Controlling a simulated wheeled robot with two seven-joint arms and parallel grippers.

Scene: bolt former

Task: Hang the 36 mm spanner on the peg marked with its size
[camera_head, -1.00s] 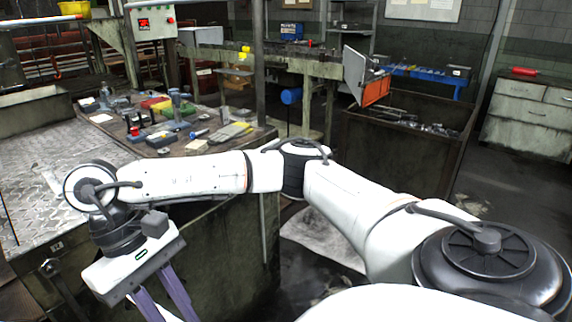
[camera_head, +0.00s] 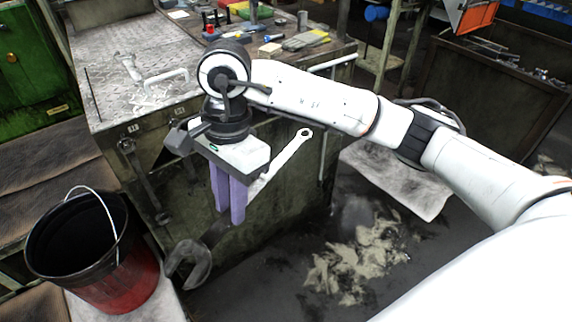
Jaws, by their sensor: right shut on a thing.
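My right gripper (camera_head: 230,214), with purple fingers pointing down, is shut on a spanner (camera_head: 278,167) in front of the bench side. The spanner slants across the fingers, its ring end at upper right and its dark open jaw (camera_head: 188,265) at lower left. The fingers hide its middle, and no size mark is readable on it. Another dark spanner (camera_head: 142,170) hangs on the bench front at the left, below a small label (camera_head: 133,128). A second small label (camera_head: 172,113) sits to its right. Their numbers are too small to read. My left gripper is not in view.
A red and black bucket (camera_head: 130,288) with a raised wire handle stands at lower left. The bench (camera_head: 115,95) has a chequered metal top with tools at its back. A metal bin (camera_head: 470,95) stands at right. Pale debris (camera_head: 350,265) lies on the floor.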

